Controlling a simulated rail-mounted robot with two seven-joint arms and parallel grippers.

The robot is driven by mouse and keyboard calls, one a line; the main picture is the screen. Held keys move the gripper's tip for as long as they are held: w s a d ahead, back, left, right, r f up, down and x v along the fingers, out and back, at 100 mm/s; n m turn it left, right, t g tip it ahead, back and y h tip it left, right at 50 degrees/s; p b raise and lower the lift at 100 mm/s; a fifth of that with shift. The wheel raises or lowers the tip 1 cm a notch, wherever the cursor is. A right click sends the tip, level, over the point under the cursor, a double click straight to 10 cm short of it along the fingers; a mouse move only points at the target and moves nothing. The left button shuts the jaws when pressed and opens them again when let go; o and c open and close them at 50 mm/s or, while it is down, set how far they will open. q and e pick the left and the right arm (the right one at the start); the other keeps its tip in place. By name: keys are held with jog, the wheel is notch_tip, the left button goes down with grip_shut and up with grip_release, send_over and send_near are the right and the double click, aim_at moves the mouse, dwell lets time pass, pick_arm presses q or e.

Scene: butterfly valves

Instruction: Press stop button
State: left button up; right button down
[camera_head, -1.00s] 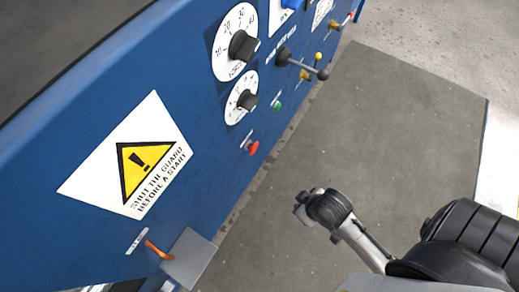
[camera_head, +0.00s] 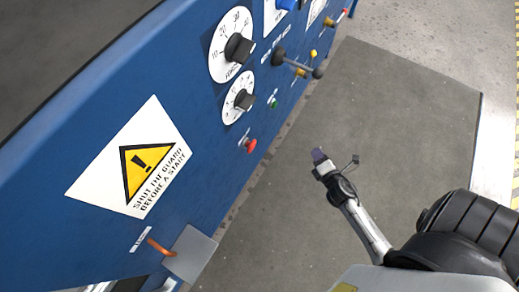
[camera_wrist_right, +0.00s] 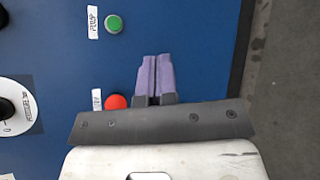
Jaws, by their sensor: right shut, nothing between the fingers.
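The red stop button (camera_head: 250,145) sits on the blue machine panel (camera_head: 190,105), low and near its right edge. In the right wrist view the red button (camera_wrist_right: 117,102) shows just left of my gripper, partly hidden by the gripper's dark bracket. My right gripper (camera_head: 319,156) is to the right of the button in the head view, over the grey floor mat and apart from the panel. In the wrist view its two purple fingers (camera_wrist_right: 154,78) are together with nothing between them. My left gripper is not in view.
A green button (camera_head: 273,102) is above the red one, also in the wrist view (camera_wrist_right: 114,24). Two dials (camera_head: 217,62), a lever (camera_head: 300,66) and an orange handle (camera_head: 160,248) stick out from the panel. The grey mat (camera_head: 380,120) is clear.

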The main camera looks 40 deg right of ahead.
jog(key=a+r+n+t+y, duration=0.2)
jog(key=a+n+y, duration=0.9)
jog(key=n, duration=0.9)
jog(key=shift+r+n+t, duration=0.3)
jog(key=shift+r+t, duration=0.1)
jog(key=shift+w, duration=0.1)
jog(key=b, duration=0.2)
send_near(253, 148)
jog(key=x, duration=0.6)
jog(key=shift+w, duration=0.3)
jog(key=shift+w+a+r, duration=0.1)
jog(key=shift+w+a, duration=0.1)
jog(key=shift+w, duration=0.2)
